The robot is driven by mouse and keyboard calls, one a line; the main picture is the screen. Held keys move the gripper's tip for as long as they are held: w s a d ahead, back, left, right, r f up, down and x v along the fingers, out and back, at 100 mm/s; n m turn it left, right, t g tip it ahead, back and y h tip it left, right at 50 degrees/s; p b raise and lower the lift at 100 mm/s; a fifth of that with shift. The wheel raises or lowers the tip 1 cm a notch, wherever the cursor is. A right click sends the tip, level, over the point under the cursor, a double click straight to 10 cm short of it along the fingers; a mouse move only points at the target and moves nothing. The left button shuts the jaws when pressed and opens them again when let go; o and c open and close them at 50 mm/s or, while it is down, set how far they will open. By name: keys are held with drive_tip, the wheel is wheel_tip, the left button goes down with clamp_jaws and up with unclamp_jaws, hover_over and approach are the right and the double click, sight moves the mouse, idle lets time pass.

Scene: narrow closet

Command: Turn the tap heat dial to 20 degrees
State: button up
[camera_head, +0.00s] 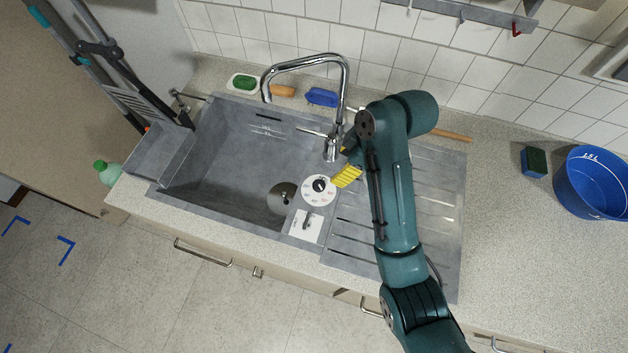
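The heat dial (311,197) is a round white disc with red marks around its edge and a dark knob in the middle. It sits on the strip between the sink basin and the drainboard. The marks are too small to read, and I cannot tell the knob's setting. My gripper (346,172) is just right of and above the dial in the picture, mostly hidden by my arm. A yellow ridged piece shows at its end, close to the dial's edge. I cannot tell whether it touches the dial.
The chrome tap (344,85) arches behind the dial. A white plate (298,229) with a small lever is in front of it. The grey basin (229,160) is left, the drainboard (430,190) right. A blue bucket (590,185) stands on the right counter.

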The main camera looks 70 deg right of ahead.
sight(319, 185)
drive_tip(key=b+x, duration=0.9)
drive_tip(key=x, duration=0.6)
drive_tip(key=shift+s, duration=0.2)
clamp_jaws()
